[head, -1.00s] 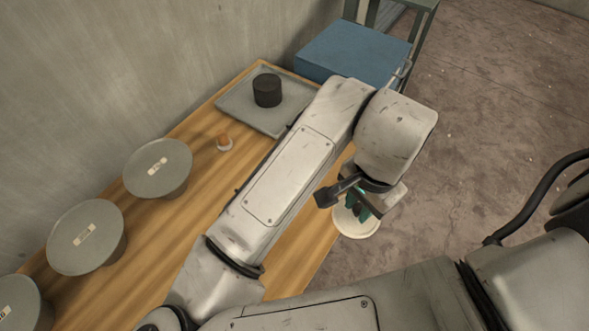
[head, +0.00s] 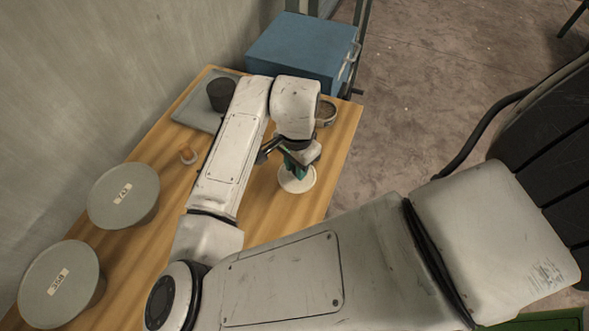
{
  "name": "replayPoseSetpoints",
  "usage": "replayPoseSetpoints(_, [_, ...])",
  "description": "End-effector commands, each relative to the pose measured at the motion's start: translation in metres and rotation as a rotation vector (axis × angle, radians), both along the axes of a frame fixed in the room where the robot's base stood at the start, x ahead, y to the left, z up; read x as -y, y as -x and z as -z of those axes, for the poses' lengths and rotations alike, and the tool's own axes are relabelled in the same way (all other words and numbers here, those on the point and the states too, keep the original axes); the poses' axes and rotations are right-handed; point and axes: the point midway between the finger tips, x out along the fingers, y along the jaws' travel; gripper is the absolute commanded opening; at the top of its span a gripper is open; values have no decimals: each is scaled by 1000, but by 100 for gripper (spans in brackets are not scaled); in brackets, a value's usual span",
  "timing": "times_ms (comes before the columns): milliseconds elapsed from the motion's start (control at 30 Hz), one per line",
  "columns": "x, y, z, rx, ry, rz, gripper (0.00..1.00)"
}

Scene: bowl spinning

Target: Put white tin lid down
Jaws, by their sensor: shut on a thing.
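The white tin lid (head: 297,181) is a pale round disc in the head view, over the right part of the wooden table. My gripper (head: 295,169), with teal fingers, is above it and shut on it. The lid looks roughly level. The gripper hides part of its top. I cannot tell whether its underside touches the table or hangs just above it.
An open round tin (head: 326,113) stands behind the lid, near the table's right edge (head: 345,140). A grey tray (head: 190,108) holds a black cylinder (head: 221,95). A blue box (head: 300,48) is behind.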

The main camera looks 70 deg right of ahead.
Motion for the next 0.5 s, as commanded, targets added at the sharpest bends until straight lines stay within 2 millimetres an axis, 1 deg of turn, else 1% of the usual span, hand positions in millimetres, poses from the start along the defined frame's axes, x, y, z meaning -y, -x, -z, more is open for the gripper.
replayPoseSetpoints(167, [4,-5,8,0,0,0,0])
replayPoseSetpoints(400, [5,-7,38,-1,0,-1,0])
replayPoseSetpoints(500, [5,-7,41,0,0,-1,0])
